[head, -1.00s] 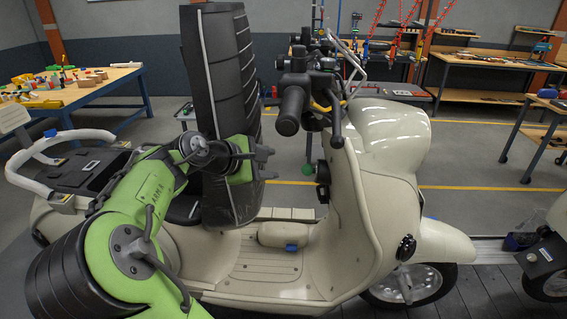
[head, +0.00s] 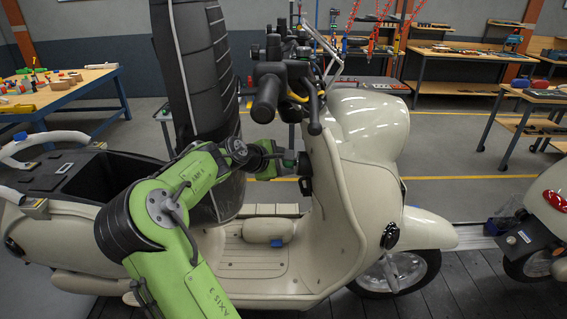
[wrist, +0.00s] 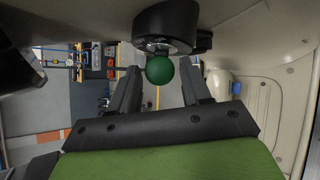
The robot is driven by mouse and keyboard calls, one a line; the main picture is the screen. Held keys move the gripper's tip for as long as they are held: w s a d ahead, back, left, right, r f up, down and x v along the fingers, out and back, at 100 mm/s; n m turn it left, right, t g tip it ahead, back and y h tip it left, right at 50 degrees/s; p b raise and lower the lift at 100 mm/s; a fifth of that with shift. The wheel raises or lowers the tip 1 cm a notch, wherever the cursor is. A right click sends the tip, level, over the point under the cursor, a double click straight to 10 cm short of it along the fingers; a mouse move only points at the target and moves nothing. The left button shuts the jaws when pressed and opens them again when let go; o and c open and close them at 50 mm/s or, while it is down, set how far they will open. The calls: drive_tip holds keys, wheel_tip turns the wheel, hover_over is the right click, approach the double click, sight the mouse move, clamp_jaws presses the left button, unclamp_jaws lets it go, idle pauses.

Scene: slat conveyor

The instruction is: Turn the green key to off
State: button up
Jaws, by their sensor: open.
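The green key (wrist: 160,69) has a round green head and sticks out of a black lock cylinder (wrist: 165,27) in the wrist view. In the head view the black lock (head: 304,168) sits on the inner side of the cream scooter's front shield (head: 345,200), below the handlebar. My gripper (head: 287,162) is at the lock in the head view, mostly hiding the key there. In the wrist view my gripper is open, one finger on each side of the key head, with a visible gap to each. The key's exact angle cannot be told.
The black handlebar grip (head: 266,98) and brake lever hang just above my gripper. The raised black seat (head: 197,75) stands behind my arm. The scooter's floorboard (head: 250,262) lies below. Another scooter (head: 545,225) stands at the right.

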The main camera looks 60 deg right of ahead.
drive_tip(key=c, duration=0.7)
drive_tip(key=shift+r+p, duration=0.15)
drive_tip(key=shift+p, duration=0.4)
drive_tip(key=n+y+p, duration=0.1)
drive_tip(key=p, duration=0.5)
drive_tip(key=shift+r+y, duration=0.1)
drive_tip(key=shift+y, duration=0.3)
drive_tip(key=shift+d+g+p, duration=0.1)
drive_tip(key=shift+g+p, duration=0.2)
drive_tip(key=shift+p, duration=0.2)
